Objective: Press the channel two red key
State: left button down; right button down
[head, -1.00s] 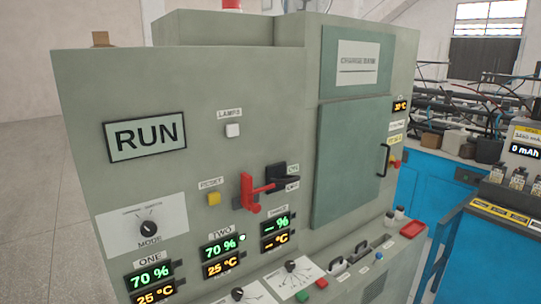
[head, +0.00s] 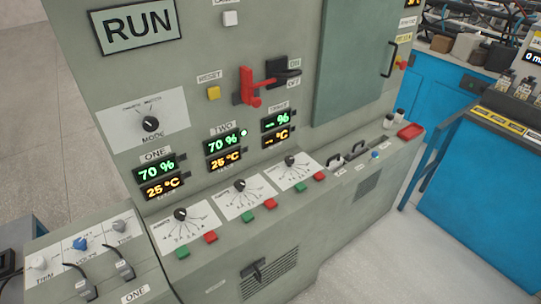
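The channel two red key (head: 270,204) is on the sloped ledge of the grey-green cabinet in the head view. It sits right of the channel two green key (head: 247,217), below the channel two dial (head: 240,186). The display under the TWO label (head: 223,143) reads 70 % and 25 °C, with a small whitish lamp (head: 243,132) beside it. The channel one red key (head: 211,237) and the channel three red key (head: 319,176) lie on the same ledge. Neither of my grippers is in view, and nothing covers the keys.
A red lever switch (head: 249,88) and a yellow reset button (head: 213,93) are above the displays. A lower console (head: 85,255) with knobs and black handles stands at left. A blue bench (head: 470,190) stands at right. Floor shows between the cabinet and the bench.

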aim_at(270, 204)
jog(key=i+l+u, duration=0.15)
jog(key=l, duration=0.15)
jog(key=i+l+u, duration=0.1)
jog(key=l, duration=0.25)
jog(key=i+l+u, duration=0.15)
jog(key=l, duration=0.2)
jog(key=i+l+u, duration=0.1)
jog(key=l, duration=0.25)
jog(key=i+l+u, duration=0.15)
jog(key=l, duration=0.25)
